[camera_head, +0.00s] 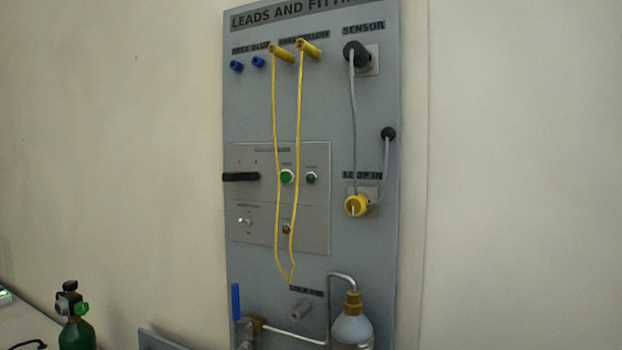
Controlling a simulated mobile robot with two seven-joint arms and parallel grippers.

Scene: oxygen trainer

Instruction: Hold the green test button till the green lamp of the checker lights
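The green test button (287,176) is a round green disc in a pale ring on the checker panel (318,222), in the middle of the grey board. The yellow lead hangs just beside it. A small dark round fitting (311,177), perhaps the green lamp, sits to the right of the button; it looks unlit. A dull reddish round fitting (286,229) sits lower on the panel, partly behind the yellow lead. Neither of my grippers shows in the head view, and nothing touches the button.
Two yellow plugs (282,53) hold a looped yellow lead (301,120) that hangs across the panel. A grey sensor cable (353,110) hangs at right. A blue-handled valve (236,301) and a bottle (352,327) are below. A green cylinder (77,333) stands lower left.

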